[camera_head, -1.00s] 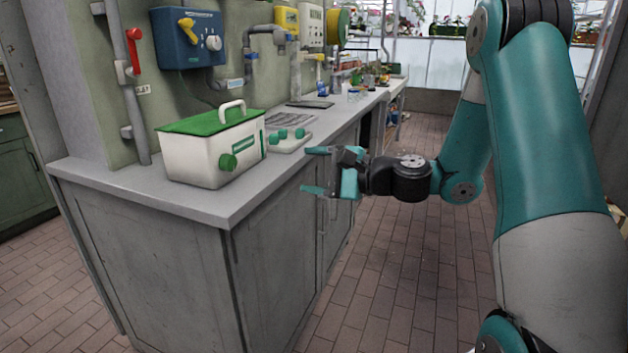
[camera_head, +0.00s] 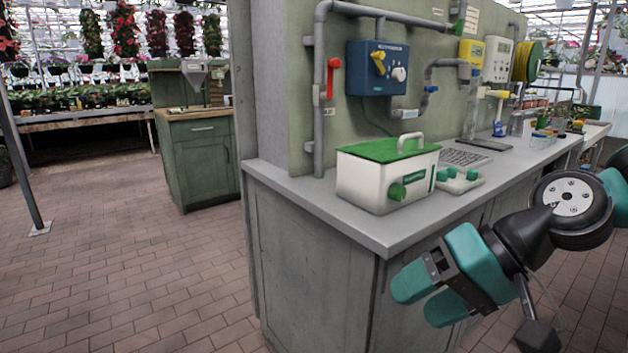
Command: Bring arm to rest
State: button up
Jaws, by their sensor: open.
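My gripper (camera_head: 416,300) is at the lower right of the head view, in front of the grey counter's cabinet side. Its teal fingers point left with a gap between them, and I see nothing held. My arm comes in from the right edge, its wrist bent low. Most of the arm is outside the frame.
The grey counter (camera_head: 290,185) carries a white box with a green lid (camera_head: 370,182) and a small tray with green knobs (camera_head: 459,180). A blue control box (camera_head: 377,68) hangs on the wall. A green cabinet (camera_head: 200,160) stands farther back. The brick floor (camera_head: 130,255) at left is open.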

jog(key=s+d+n+g+h, duration=0.1)
jog(key=s+n+g+h, duration=0.1)
jog(key=s+n+h, duration=0.6)
notch_tip(320, 180, up, 19)
jog(key=s+m+y+p, duration=0.2)
jog(key=y+p, duration=0.1)
jog(key=p, duration=1.5)
jog(key=shift+d+f, duration=0.15)
jog(key=shift+d, duration=0.05)
jog(key=shift+s, duration=0.1)
